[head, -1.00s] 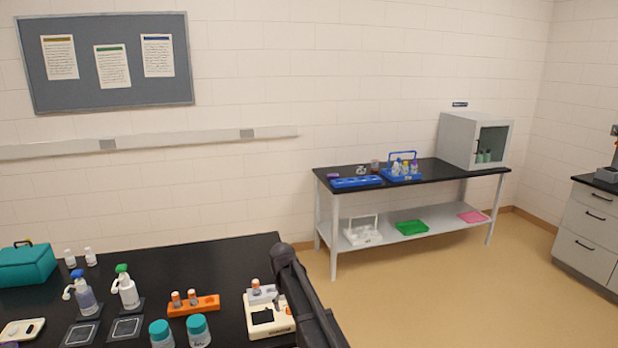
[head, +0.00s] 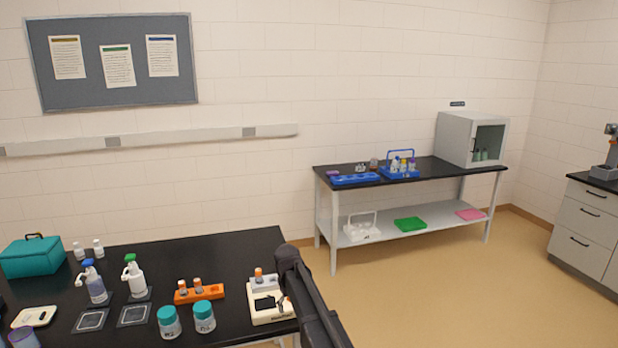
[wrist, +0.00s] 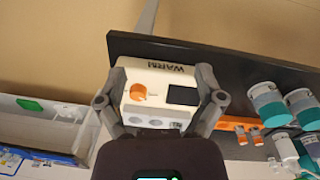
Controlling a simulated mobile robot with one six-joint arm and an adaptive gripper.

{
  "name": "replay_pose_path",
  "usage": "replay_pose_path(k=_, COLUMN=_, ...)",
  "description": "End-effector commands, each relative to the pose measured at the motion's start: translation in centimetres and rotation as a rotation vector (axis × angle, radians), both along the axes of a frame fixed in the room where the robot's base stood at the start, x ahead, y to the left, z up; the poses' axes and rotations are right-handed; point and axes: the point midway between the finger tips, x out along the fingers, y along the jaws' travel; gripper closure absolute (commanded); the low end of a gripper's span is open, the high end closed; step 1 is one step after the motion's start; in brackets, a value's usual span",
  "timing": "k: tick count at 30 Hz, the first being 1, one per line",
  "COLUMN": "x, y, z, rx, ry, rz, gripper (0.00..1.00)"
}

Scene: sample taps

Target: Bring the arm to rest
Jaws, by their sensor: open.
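My arm (head: 312,300) reaches over the right end of the near black bench (head: 225,255) in the head view, and hides most of its own far end there. In the wrist view my gripper (wrist: 160,98) is open, with its two fingers apart on either side of the white warmer marked WARM in the picture. Nothing is seen held between the fingers. The warmer (head: 268,308) also shows in the head view beside my arm, with an orange-capped vial (head: 259,275) in its grey block. I cannot tell how high the gripper is above it.
Two teal-lidded jars (head: 170,322), an orange rack (head: 199,293) with vials, spray bottles (head: 134,278) and a teal case (head: 33,257) stand left of the warmer. A back table (head: 440,170) holds blue racks and a grey cabinet (head: 470,140). Open floor (head: 430,290) lies right.

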Motion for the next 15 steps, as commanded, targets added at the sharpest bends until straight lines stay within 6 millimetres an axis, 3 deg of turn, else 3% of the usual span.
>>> replay_pose_path(k=11, x=-4.3, y=-5.4, z=-2.1, rx=0.01, ry=0.003, rz=-0.085, gripper=0.13)
replay_pose_path(k=15, x=-7.0, y=-8.5, z=-3.3, rx=0.015, ry=0.004, rz=-0.141, gripper=0.13)
